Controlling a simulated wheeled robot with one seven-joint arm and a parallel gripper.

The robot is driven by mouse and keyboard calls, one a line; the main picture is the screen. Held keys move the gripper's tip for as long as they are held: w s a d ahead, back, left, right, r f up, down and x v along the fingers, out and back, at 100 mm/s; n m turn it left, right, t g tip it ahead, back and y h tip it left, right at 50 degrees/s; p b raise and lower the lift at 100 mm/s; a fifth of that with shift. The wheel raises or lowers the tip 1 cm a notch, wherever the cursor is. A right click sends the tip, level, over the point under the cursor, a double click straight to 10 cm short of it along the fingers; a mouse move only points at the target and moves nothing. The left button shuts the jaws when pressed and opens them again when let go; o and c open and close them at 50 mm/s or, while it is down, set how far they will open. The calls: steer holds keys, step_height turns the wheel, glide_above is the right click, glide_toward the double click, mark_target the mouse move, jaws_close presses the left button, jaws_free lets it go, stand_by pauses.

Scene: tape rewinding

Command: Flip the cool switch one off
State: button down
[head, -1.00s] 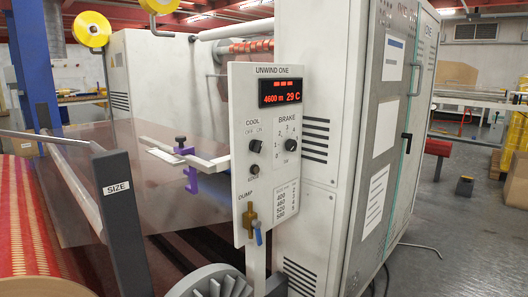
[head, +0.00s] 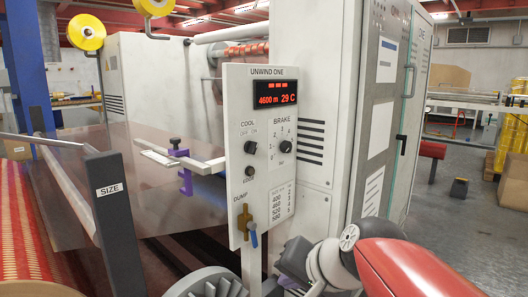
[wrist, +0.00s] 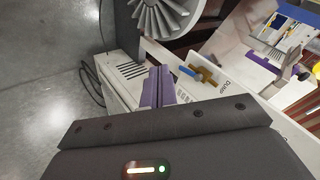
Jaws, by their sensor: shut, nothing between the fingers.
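The cool switch (head: 250,147) is a small dark knob under the COOL label, with OFF and ON marked above it, on the grey UNWIND ONE panel (head: 236,108). Its pointer is too small to read for certain. My gripper (head: 291,262) is below and right of the panel in the head view, well under the switch and partly hidden by my arm. In the wrist view its purple fingers (wrist: 158,80) are together and empty, near the dump valve (wrist: 205,76). I cannot make out the cool switch in the wrist view.
The brake knob (head: 285,147) sits right of the cool switch, and a small round button (head: 249,171) sits below it. The brass dump valve with its blue handle (head: 253,238) sticks out lower down. A purple clamp (head: 184,180) and bar stand left of the panel.

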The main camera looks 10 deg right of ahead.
mark_target(252, 148)
steer(key=w+d+r+m+t+y, duration=0.1)
steer(key=w+d+r+m+t, duration=0.2)
steer(key=w+r+m, duration=0.3)
steer(key=w+d+r+m+t+y+b, duration=0.1)
steer(key=w+d+r+m+t, duration=0.2)
steer(key=w+r+m, duration=0.4)
steer(key=w+r+t, duration=0.1)
steer(key=w+r, duration=0.2)
steer(key=w, duration=0.3)
steer(key=shift+w+d, duration=0.15)
steer(key=shift+w, duration=0.15)
steer(key=p+x, duration=0.1)
steer(key=x, duration=0.8)
steer(key=shift+w, duration=0.3)
steer(key=a, duration=0.1)
steer(key=s+a+r, duration=0.1)
steer(key=s+a+p, duration=0.1)
steer(key=shift+a+r, duration=0.15)
steer(key=shift+r, duration=0.2)
